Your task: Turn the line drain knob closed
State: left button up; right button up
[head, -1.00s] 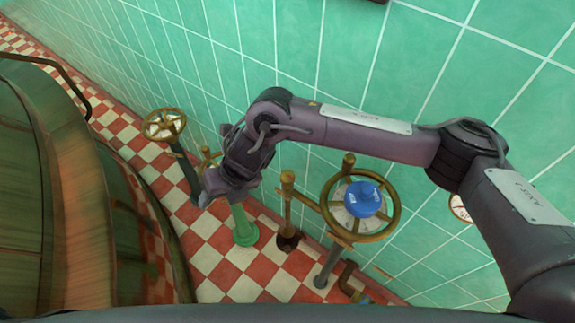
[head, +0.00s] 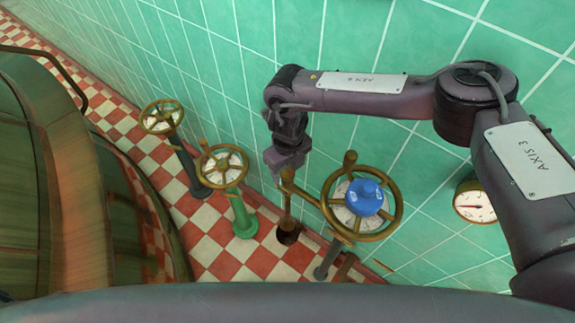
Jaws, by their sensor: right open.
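Three brass handwheels on posts stand along the tiled wall: one on a dark post (head: 162,117), one on a green post (head: 222,166), and a larger one (head: 393,215) at the right with a blue knob (head: 363,197) in front of its white dial. I cannot read any label, so I cannot tell which is the line drain knob. My right gripper (head: 285,168) is open and points down, just above the top of a thin brass post (head: 287,205) between the green post and the larger wheel. Its fingertips are small and partly hidden. My left gripper is out of view.
A large copper kettle (head: 60,190) fills the left side. The green tiled wall (head: 420,60) runs close behind the wheels. A round gauge (head: 474,204) is at the right, below my right arm. The red-and-white checkered floor (head: 215,262) is clear between kettle and posts.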

jog(key=shift+f, duration=0.15)
jog(key=c, duration=1)
